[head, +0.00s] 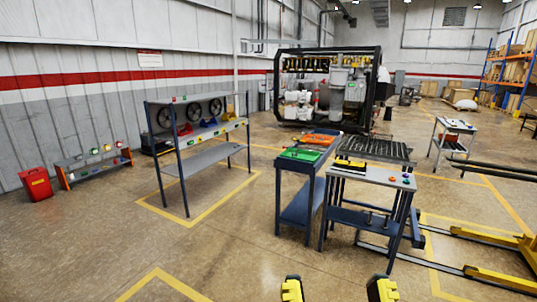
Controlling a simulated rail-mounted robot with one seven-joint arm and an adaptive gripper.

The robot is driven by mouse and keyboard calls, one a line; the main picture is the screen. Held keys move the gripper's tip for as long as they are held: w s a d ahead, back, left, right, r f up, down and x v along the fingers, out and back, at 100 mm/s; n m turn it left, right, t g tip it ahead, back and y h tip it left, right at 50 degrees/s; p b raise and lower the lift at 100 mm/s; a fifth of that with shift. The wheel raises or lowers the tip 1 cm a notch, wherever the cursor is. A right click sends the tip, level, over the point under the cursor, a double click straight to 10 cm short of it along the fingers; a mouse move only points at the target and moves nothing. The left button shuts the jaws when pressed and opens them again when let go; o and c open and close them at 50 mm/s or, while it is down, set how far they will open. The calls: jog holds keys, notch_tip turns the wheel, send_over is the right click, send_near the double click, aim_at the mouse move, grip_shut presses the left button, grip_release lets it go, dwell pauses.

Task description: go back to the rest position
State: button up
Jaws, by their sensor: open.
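My gripper (337,290) shows at the bottom edge of the head view, right of the middle. Its two yellow and black fingertips stand well apart with bare floor between them. It is open and empty, and it touches nothing that I can see. The rest of the gripper and my arm are cut off below the picture.
A blue workbench (299,205) with green and orange trays and a grey-topped bench (372,175) stand ahead. A rack (212,155) stands left, a red container (36,184) farther left. A yellow frame (500,278) lies right. Floor before the benches is clear.

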notch_tip(320, 180, up, 21)
jog(key=p, duration=1.7)
jog(key=shift+f, duration=0.2)
